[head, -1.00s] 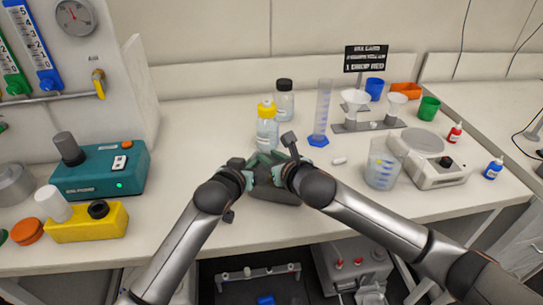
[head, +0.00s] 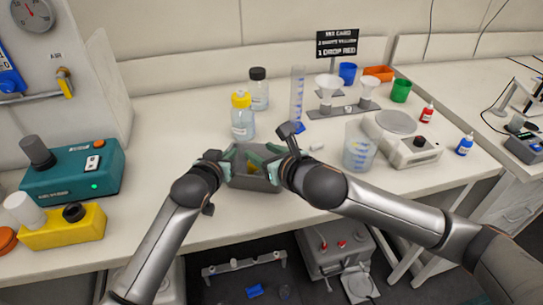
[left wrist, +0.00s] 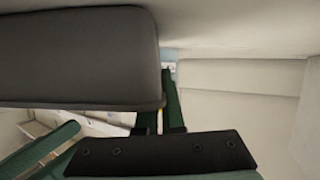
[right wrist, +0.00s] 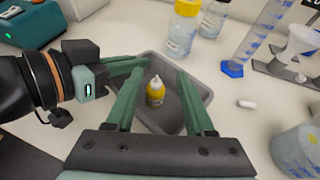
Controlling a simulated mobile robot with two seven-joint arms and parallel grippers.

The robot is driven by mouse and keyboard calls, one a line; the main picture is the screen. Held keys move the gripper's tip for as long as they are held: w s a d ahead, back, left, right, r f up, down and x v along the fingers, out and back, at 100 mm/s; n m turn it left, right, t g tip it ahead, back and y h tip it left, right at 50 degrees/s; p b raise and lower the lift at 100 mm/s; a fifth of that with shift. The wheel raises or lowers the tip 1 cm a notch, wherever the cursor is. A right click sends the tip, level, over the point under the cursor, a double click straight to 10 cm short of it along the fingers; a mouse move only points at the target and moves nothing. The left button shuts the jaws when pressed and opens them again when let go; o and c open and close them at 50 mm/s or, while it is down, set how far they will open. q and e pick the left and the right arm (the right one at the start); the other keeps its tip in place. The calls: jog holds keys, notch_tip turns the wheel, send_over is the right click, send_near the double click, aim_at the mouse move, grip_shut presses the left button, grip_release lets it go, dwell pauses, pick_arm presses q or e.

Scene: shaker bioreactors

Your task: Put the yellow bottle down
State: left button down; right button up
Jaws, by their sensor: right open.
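The small yellow bottle (right wrist: 155,92) has a white tip and stands upright inside a grey tray (right wrist: 200,84). In the head view only a bit of yellow (head: 256,167) shows inside the tray (head: 256,184). My right gripper (head: 266,155) is open; in the right wrist view its green fingers (right wrist: 158,88) lie on either side of the bottle, apart from it. My left gripper (head: 228,163) is at the tray's left edge. In the left wrist view a large grey surface (left wrist: 80,55) hides much, and its grip is unclear.
A clear bottle with a yellow cap (head: 242,118), a dark-capped bottle (head: 259,90) and a measuring cylinder (head: 297,95) stand behind the tray. A beaker (head: 358,150) and a scale (head: 420,150) are to the right. A teal device (head: 70,175) and a yellow block (head: 62,222) are at left.

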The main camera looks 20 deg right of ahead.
jog(key=v, duration=0.4)
jog(key=shift+s+r, duration=0.1)
jog(key=shift+s, duration=0.05)
pick_arm(q)
jog(key=c, duration=1)
grip_release()
jog(key=shift+s, duration=0.1)
jog(key=v, duration=1.2)
pick_arm(e)
jog(key=shift+s, duration=0.1)
